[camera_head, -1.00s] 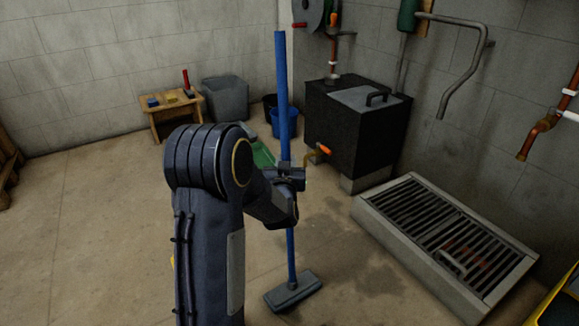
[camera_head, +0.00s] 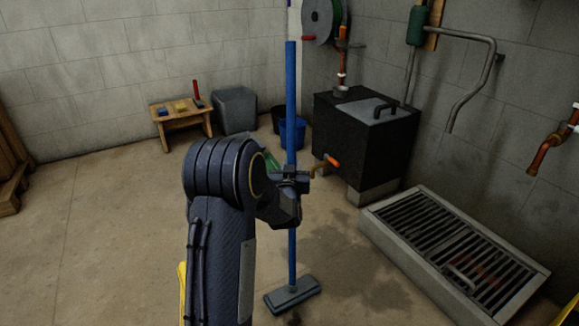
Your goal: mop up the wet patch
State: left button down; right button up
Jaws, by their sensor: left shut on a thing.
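The mop has a long blue handle (camera_head: 291,105) and a flat grey head (camera_head: 292,296). My left gripper (camera_head: 296,181) is shut around the handle about midway and holds the mop nearly upright. The head is low at the floor; I cannot tell if it touches. Dark damp-looking patches (camera_head: 385,292) lie on the floor to the right of the head, between it and the grated drain (camera_head: 375,232). Fainter dark marks lie higher up, near the black tank. My right gripper is not in view.
A black tank (camera_head: 345,140) with an orange-handled tap (camera_head: 333,160) stands behind the mop. A green item (camera_head: 271,160) is partly hidden by my arm. The left floor is clear.

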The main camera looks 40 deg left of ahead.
pick_arm(q)
jog(key=s+d, duration=0.3)
jog(key=d, duration=0.9)
jog(key=s+d+p, duration=0.1)
jog(key=s+d, duration=0.2)
jog(key=d, duration=0.9)
jog(key=s+d+p, duration=0.1)
jog(key=s+d, duration=0.2)
jog(key=d, duration=0.9)
jog(key=shift+s, duration=0.3)
dwell(2.0)
